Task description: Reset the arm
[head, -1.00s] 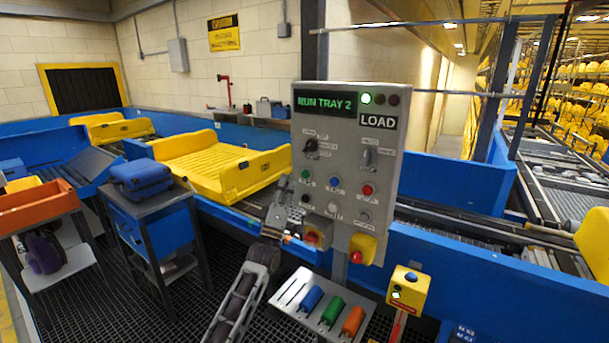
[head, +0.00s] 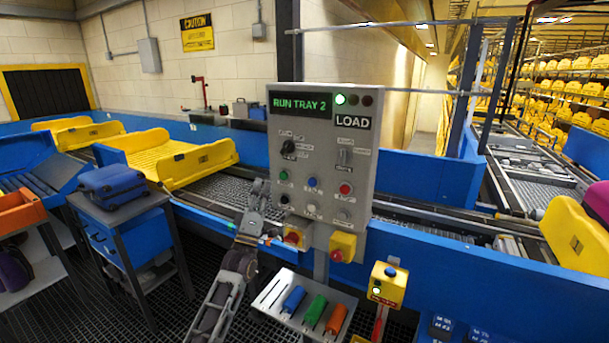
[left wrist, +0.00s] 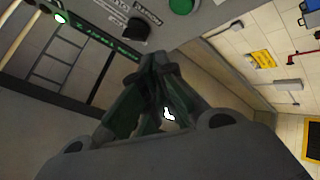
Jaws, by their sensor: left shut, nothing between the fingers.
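My left gripper (head: 260,187) is at the lower left edge of the grey control panel (head: 323,150), its fingers pointing up. It looks shut and empty. In the left wrist view, the fingertips of my left gripper (left wrist: 152,60) meet in front of the panel face (left wrist: 200,18), close to a black knob (left wrist: 136,30). I cannot tell whether they touch the panel. The panel display reads "RUN TRAY 2", with a green lamp (head: 340,99) lit. My right gripper is not in view.
A yellow tray (head: 190,165) is on the conveyor left of the panel; another (head: 572,238) is at the right. A blue suitcase (head: 112,186) lies on a stand at the left. A holder with colored handles (head: 303,305) and a yellow button box (head: 387,285) stand below the panel.

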